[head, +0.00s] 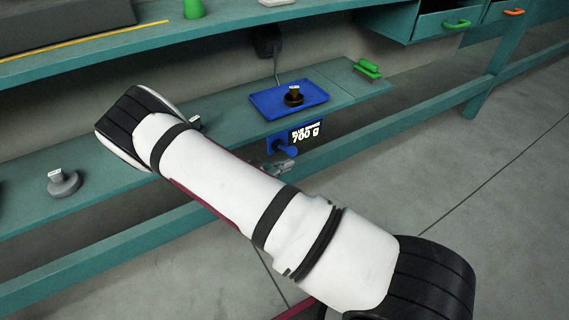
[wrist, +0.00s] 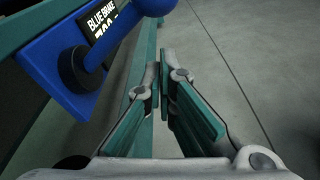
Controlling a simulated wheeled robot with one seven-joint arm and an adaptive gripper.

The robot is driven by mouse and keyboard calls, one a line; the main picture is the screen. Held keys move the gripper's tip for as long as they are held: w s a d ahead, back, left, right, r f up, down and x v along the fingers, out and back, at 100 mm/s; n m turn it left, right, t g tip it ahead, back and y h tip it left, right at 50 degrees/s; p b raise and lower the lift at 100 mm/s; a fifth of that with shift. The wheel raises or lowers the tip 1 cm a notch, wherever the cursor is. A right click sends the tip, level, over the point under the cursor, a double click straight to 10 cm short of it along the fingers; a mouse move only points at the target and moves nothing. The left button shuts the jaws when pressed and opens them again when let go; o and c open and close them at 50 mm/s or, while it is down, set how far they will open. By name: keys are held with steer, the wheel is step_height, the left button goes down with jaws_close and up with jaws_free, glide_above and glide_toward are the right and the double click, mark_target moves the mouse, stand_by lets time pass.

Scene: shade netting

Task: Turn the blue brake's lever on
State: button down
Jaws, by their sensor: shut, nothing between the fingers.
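The blue brake (head: 277,149) hangs on the front edge of the lower shelf, with a dark display reading "BLUE BRAKE" and "700 g". In the wrist view its blue plate (wrist: 45,52) fills the upper left. Its blue lever (wrist: 105,78) runs from a round hub toward a ball knob (wrist: 155,5) at the top edge. My gripper (wrist: 160,78) is shut and empty, to the right of the plate and below the knob in the picture, with a visible gap to the lever. In the head view my gripper (head: 272,168) shows small, just below the brake, partly behind my arm.
A blue tray (head: 262,104) with a dark weight (head: 293,98) sits on the shelf above the brake. A green-handled block (head: 367,69) is to its right and a grey weight (head: 63,183) far left. A teal rail (head: 380,120) runs below; open floor lies right.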

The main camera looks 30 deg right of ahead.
steer(key=a+p, duration=0.2)
steer(key=a, duration=0.7)
steer(key=shift+s+a+r, duration=0.2)
steer(key=shift+a+r, duration=0.15)
